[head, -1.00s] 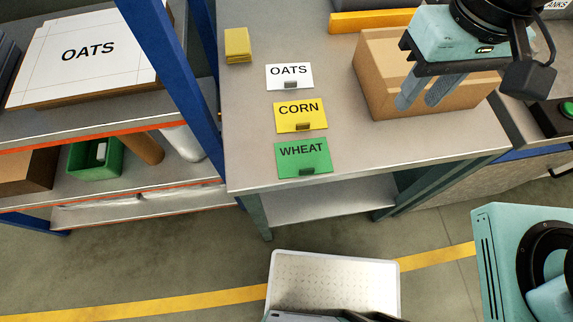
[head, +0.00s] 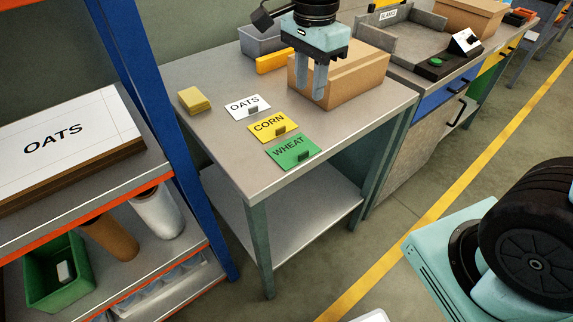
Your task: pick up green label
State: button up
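The green label (head: 292,150), marked WHEAT, lies flat on the grey table (head: 262,181) near its front edge, with a small dark clip on it. The yellow CORN label (head: 269,126) and the white OATS label (head: 246,106) lie in a row behind it. My gripper (head: 319,94) points down in front of the cardboard box (head: 358,75), behind and to the right of the green label and apart from it.
A yellow pad stack (head: 193,100) lies at the table's left. A blue upright (head: 180,150) of the shelf rack stands close to the table's left side. A grey bin (head: 262,40) and a yellow bar (head: 274,60) are at the back.

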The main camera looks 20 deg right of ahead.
jog(key=p, duration=0.1)
send_over(304, 153)
notch_tip(304, 153, down, 12)
jog(key=shift+d+r, duration=0.15)
jog(key=shift+r, duration=0.1)
jog(key=shift+f+p, duration=0.55)
jog(key=shift+f, duration=2.2)
grip_shut()
